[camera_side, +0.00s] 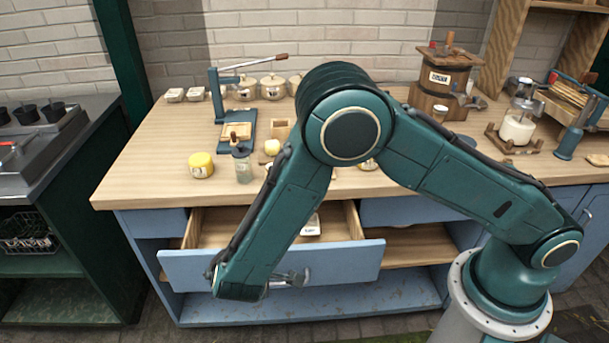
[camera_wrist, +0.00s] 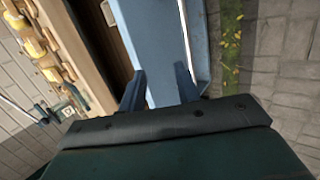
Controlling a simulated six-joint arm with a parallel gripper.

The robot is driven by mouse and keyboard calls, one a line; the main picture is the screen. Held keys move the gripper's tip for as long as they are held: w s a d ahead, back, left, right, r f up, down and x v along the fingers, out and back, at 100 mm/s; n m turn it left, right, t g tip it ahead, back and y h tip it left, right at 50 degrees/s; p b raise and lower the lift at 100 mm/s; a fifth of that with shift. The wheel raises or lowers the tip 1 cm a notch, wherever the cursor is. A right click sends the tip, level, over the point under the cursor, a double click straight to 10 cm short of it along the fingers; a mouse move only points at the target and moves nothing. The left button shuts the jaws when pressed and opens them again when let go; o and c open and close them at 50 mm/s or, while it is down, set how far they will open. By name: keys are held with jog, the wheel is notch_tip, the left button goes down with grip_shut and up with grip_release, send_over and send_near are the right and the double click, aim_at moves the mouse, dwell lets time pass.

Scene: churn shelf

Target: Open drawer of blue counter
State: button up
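The blue counter (camera_side: 135,225) stands across the middle of the side view. Its left drawer (camera_side: 345,262) is pulled out, showing a wooden inside with a small labelled item (camera_side: 311,226). A grey metal piece that looks like the drawer handle (camera_side: 293,278) shows low on the drawer front. My arm's end hangs in front of the drawer, and my fingers are mostly hidden there. In the wrist view my gripper (camera_wrist: 160,78) has its two dark fingers apart, close over the blue drawer front (camera_wrist: 155,35). No handle shows between the fingers.
The wooden top (camera_side: 140,165) carries a yellow round block (camera_side: 200,165), a glass jar (camera_side: 243,168), a blue press (camera_side: 222,100), lidded pots and a wooden churn (camera_side: 440,80). A dark green counter (camera_side: 70,235) stands left. Paved floor (camera_wrist: 285,45) is clear in front.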

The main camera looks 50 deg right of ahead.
notch_tip(320, 180, up, 7)
jog(key=s+a+n+g+y, duration=0.1)
jog(key=g+y, duration=0.1)
jog(key=y, duration=0.3)
jog(key=shift+g, duration=0.3)
jog(key=shift+a+f, duration=0.1)
jog(key=shift+w+d+f, duration=0.3)
jog(key=shift+f, duration=1.9)
jog(key=shift+w+d+f, duration=0.3)
jog(key=shift+w+f, duration=0.05)
jog(key=shift+f, duration=1.9)
jog(key=shift+w+d+f, duration=0.3)
jog(key=shift+f, duration=1.9)
jog(key=shift+c, duration=0.4)
grip_shut()
